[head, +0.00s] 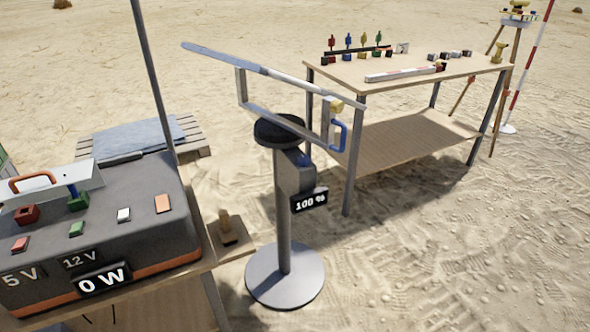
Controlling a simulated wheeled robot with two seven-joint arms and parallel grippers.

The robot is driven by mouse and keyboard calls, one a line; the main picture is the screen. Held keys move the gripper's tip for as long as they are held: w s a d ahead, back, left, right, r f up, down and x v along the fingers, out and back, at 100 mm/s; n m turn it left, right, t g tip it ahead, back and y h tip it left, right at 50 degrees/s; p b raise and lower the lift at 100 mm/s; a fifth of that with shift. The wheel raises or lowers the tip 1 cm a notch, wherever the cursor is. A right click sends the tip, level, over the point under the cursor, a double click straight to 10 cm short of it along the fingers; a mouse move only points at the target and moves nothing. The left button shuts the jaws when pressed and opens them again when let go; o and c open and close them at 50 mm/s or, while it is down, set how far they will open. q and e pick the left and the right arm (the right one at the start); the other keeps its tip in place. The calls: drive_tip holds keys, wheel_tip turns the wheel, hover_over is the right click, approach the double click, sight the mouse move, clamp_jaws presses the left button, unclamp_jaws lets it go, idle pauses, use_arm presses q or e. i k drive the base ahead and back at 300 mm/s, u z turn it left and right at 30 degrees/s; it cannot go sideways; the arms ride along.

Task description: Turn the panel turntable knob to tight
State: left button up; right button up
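The panel turntable is a grey post (283,220) on a round grey base (285,277). A black round piece (279,130) sits on top of the post. A tilted grey frame (280,72) with a long thin panel-like edge stands over it, with a blue handle (337,137) at its right end. A grey box (296,171) is on the post's side, above a sign reading 100 % (310,201). I cannot tell which part is the knob, or whether it is tight. Neither of my grippers is in view.
At the left, a dark power unit (150,205) on a wooden table shows 0 W, with 5 V and 12 V labels. A wooden table (440,75) with small coloured items stands at the back right. A pallet (190,130) lies behind. Sand is open at the lower right.

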sight(304, 160)
drive_tip(key=u, duration=0.95)
drive_tip(key=i, duration=0.65)
drive_tip(key=z, duration=0.15)
